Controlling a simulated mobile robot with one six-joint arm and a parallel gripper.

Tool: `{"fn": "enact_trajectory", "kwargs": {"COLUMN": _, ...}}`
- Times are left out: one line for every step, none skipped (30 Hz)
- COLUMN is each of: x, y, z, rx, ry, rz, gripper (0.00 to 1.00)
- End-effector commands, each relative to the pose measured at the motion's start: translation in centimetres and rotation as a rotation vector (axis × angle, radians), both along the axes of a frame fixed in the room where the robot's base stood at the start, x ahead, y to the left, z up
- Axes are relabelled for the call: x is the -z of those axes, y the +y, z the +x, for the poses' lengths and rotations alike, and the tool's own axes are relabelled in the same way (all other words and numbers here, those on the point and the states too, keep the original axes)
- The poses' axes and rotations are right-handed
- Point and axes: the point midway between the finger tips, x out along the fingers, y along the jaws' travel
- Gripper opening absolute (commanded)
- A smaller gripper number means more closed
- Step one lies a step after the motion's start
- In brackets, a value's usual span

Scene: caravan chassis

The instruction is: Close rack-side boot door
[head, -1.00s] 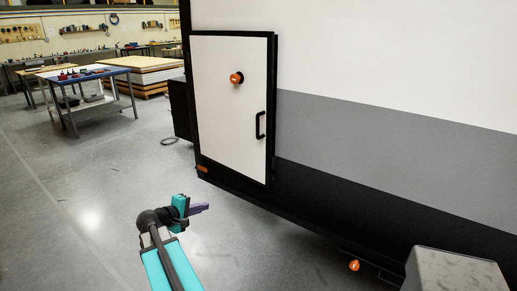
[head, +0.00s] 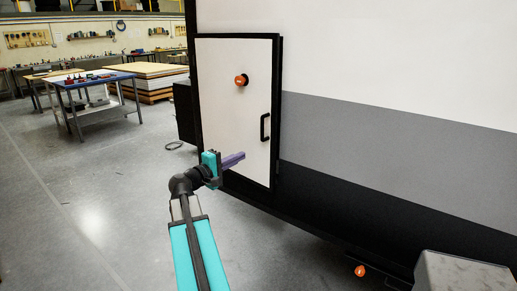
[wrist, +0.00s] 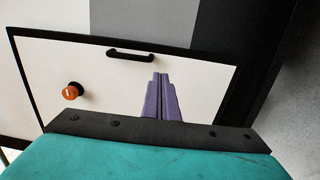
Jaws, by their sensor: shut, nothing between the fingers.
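The boot door (head: 223,121) is a white panel with a black frame on the side of the caravan. It carries an orange round knob (head: 241,80) and a black pull handle (head: 265,127). The door looks close to flush in its frame, but I cannot tell whether it is fully closed. My gripper (head: 239,157) is in front of the lower part of the door, its purple fingers together and empty. In the wrist view the fingers (wrist: 162,98) point toward the panel (wrist: 215,85), below the handle (wrist: 130,54). I cannot tell whether they touch it.
The caravan wall (head: 400,130) extends right of the door. A grey box (head: 463,271) and an orange lamp (head: 360,271) are at the lower right. A blue workbench (head: 95,82) stands at the back left.

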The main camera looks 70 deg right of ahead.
Motion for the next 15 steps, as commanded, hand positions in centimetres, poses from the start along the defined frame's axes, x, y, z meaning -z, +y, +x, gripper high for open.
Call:
{"fn": "enact_trajectory", "kwargs": {"x": 0.0, "y": -0.1, "z": 0.0, "rx": 0.0, "ry": 0.0, "rz": 0.0, "gripper": 0.0}}
{"fn": "enact_trajectory", "kwargs": {"x": 0.0, "y": -0.2, "z": 0.0, "rx": 0.0, "ry": 0.0, "rz": 0.0, "gripper": 0.0}}
{"fn": "enact_trajectory", "kwargs": {"x": 0.0, "y": -0.4, "z": -0.1, "rx": 0.0, "ry": 0.0, "rz": 0.0, "gripper": 0.0}}
{"fn": "enact_trajectory", "kwargs": {"x": -0.1, "y": -0.6, "z": -0.1, "rx": 0.0, "ry": 0.0, "rz": 0.001, "gripper": 0.0}}
{"fn": "enact_trajectory", "kwargs": {"x": -0.1, "y": -0.8, "z": -0.2, "rx": 0.001, "ry": 0.0, "rz": 0.001, "gripper": 0.0}}
{"fn": "enact_trajectory", "kwargs": {"x": -0.1, "y": -1.1, "z": -0.3, "rx": 0.001, "ry": 0.0, "rz": 0.001, "gripper": 0.0}}
{"fn": "enact_trajectory", "kwargs": {"x": -0.1, "y": -1.3, "z": -0.4, "rx": 0.002, "ry": 0.0, "rz": 0.001, "gripper": 0.0}}
{"fn": "enact_trajectory", "kwargs": {"x": -0.1, "y": -1.6, "z": -0.5, "rx": 0.002, "ry": 0.0, "rz": 0.001, "gripper": 0.0}}
{"fn": "enact_trajectory", "kwargs": {"x": -0.1, "y": -2.0, "z": -0.6, "rx": 0.002, "ry": 0.0, "rz": 0.001, "gripper": 0.0}}
{"fn": "enact_trajectory", "kwargs": {"x": -0.1, "y": -2.4, "z": -0.7, "rx": 0.001, "ry": 0.0, "rz": 0.001, "gripper": 0.0}}
{"fn": "enact_trajectory", "kwargs": {"x": -0.1, "y": -2.8, "z": -0.8, "rx": 0.001, "ry": 0.0, "rz": 0.001, "gripper": 0.0}}
{"fn": "enact_trajectory", "kwargs": {"x": -0.1, "y": -3.3, "z": -1.0, "rx": 0.001, "ry": 0.0, "rz": 0.001, "gripper": 0.0}}
{"fn": "enact_trajectory", "kwargs": {"x": -0.1, "y": -3.7, "z": -1.1, "rx": 0.002, "ry": 0.0, "rz": 0.001, "gripper": 0.0}}
{"fn": "enact_trajectory", "kwargs": {"x": -0.1, "y": -4.1, "z": -1.3, "rx": 0.002, "ry": 0.0, "rz": 0.001, "gripper": 0.0}}
{"fn": "enact_trajectory", "kwargs": {"x": -0.1, "y": -4.6, "z": -1.4, "rx": 0.001, "ry": 0.0, "rz": 0.001, "gripper": 0.0}}
